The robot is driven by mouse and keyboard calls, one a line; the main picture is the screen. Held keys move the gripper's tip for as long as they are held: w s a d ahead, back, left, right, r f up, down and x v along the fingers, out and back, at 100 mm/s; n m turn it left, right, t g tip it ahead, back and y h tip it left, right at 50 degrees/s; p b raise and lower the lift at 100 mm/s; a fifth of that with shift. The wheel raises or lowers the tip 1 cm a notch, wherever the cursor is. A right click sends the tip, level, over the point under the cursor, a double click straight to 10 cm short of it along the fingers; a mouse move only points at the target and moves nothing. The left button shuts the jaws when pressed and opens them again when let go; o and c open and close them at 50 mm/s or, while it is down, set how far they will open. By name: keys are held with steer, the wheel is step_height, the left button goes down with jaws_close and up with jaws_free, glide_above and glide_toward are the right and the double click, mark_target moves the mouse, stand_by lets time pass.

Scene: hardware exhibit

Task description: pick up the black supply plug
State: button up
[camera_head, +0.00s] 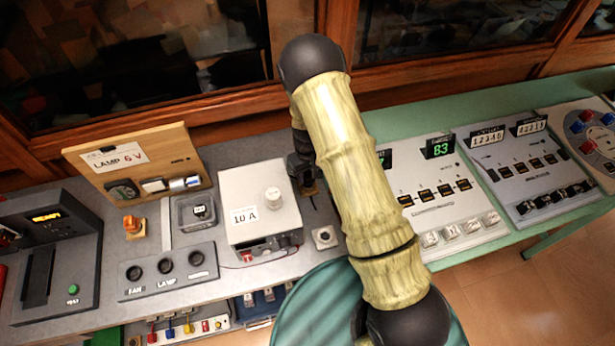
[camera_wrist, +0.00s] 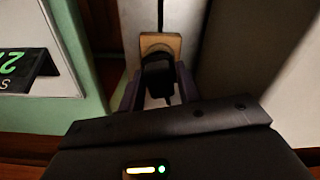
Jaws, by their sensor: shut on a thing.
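The black supply plug (camera_wrist: 157,70) shows in the wrist view, between my two fingers and against a small wooden block (camera_wrist: 172,42). My gripper (camera_wrist: 158,84) is shut on the plug. I cannot tell whether the plug is still seated in the block. In the head view my gripper (camera_head: 304,172) points down between the grey 10 A box and the B3 panel, and my own arm hides part of it. The wooden block (camera_head: 310,189) shows just below it; the plug cannot be made out there.
The grey 10 A box (camera_head: 258,200) stands close to the left of my gripper.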

mark_target(308, 172)
step_height(308, 172, up, 8)
steer(key=shift+r+b, duration=0.1)
steer(key=shift+b, duration=0.75)
